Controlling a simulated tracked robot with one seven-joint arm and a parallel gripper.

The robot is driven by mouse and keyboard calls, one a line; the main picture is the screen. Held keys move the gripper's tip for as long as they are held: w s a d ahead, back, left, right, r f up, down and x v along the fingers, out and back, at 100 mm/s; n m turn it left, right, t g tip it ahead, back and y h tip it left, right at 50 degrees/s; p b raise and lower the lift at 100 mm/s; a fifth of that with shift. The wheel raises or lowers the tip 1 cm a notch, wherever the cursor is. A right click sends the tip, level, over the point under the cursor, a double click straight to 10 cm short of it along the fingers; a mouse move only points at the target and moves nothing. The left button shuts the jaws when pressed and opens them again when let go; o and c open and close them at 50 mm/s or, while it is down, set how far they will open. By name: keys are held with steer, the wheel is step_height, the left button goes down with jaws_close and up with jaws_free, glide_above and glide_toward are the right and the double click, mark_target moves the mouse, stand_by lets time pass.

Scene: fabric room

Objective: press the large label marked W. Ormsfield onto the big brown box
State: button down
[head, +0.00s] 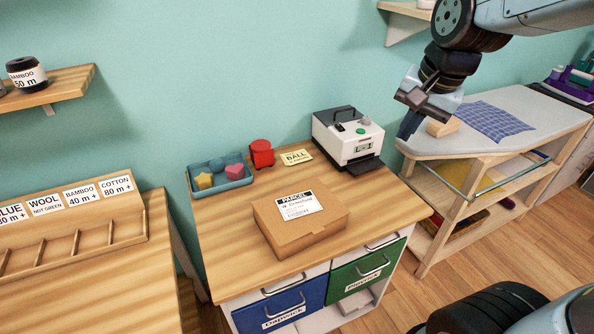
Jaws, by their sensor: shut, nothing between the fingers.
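The big brown box (262,222) lies flat on the wooden top of the drawer cabinet. A large white label (298,206) with a black "PARCEL" heading lies on the box's top face; its name line looks like W. Ormsfield, though the print is small. It looks flat, but I cannot tell how firmly it sticks. My gripper (408,128) is shut and empty, up in the air to the right of the box and apart from it, in front of the padded board at the right.
On the cabinet top (222,240) are a blue tray (221,178) of shapes, a red object (262,153), a yellow "BALL" card (297,157) and a label printer (347,138). An ironing table (540,115) with blue cloth stands right. A slotted rack (75,235) stands left.

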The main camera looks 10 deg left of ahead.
steer(key=w+a+f+m+g, duration=0.25)
steer(key=a+f, duration=0.45)
steer(key=a, duration=0.4)
steer(key=m+h, duration=0.2)
steer(key=m, duration=0.3)
glide_above(299, 205)
step_height(299, 205, down, 8)
steer(key=shift+n, duration=0.25)
steer(key=shift+f, duration=3.1)
steer(key=shift+f, duration=0.8)
steer(key=shift+r, duration=0.1)
steer(key=shift+r, duration=3.5)
